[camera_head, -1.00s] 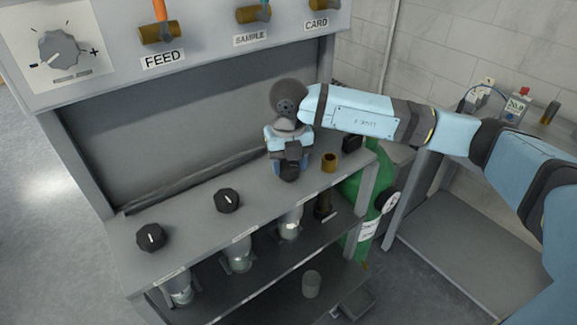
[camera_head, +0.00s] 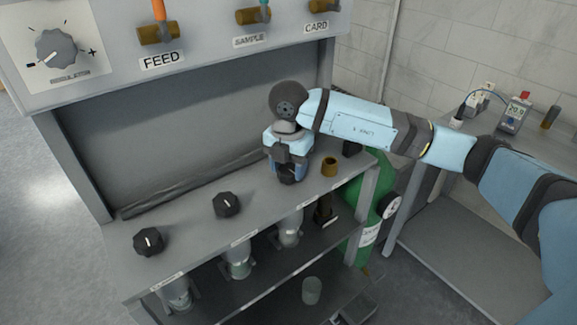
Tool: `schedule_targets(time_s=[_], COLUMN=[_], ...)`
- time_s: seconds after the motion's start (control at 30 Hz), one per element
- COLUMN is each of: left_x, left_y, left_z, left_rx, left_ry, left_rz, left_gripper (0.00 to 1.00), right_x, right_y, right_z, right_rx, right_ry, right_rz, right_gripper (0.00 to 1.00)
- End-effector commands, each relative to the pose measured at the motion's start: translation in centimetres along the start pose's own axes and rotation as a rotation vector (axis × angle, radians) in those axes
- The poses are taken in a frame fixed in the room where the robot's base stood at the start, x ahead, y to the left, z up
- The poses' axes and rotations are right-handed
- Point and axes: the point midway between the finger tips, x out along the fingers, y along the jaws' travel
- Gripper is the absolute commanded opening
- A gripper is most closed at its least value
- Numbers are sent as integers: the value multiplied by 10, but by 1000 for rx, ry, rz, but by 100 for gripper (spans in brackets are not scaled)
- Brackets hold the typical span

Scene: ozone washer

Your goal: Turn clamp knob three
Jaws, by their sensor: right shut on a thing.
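Two black clamp knobs stand on the grey shelf top (camera_head: 190,235): a left knob (camera_head: 149,241) and a middle knob (camera_head: 227,204), each with a white mark. My right gripper (camera_head: 288,174) points down at the shelf to the right of them. It is shut on a third black knob (camera_head: 287,177), which is mostly hidden by the fingers, so its white mark is not clear. My left gripper is not in view.
A brass fitting (camera_head: 330,167) stands close to the right of my right gripper. A green cylinder (camera_head: 377,200) stands beside the shelf. Glass vessels (camera_head: 238,262) hang below the knobs. A panel with a dial (camera_head: 57,50) and FEED valve (camera_head: 158,33) is above.

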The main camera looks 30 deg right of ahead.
Motion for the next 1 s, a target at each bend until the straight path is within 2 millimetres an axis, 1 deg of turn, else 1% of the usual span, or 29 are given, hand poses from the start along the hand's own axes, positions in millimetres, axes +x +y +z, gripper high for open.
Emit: schedule_targets(time_s=[0.2, 0.57, 0.6, 0.67, 0.7, 1.0], left_x=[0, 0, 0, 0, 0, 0], left_y=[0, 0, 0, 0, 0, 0], left_z=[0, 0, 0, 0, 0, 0], left_rx=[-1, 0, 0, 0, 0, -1], left_ry=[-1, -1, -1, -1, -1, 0], left_rz=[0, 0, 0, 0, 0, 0], left_gripper=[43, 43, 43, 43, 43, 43], right_x=[-1, -2, -2, -1, -1, -3], right_y=[0, 0, 0, 0, 0, 0], right_z=[1, 1, 1, 1, 1, 0], right_rx=[31, 34, 34, 33, 33, 32], right_ry=[-2, -2, -2, -2, -2, -1], right_rz=[2, 2, 2, 2, 2, 1], right_gripper=[28, 28, 59, 72, 77, 77])
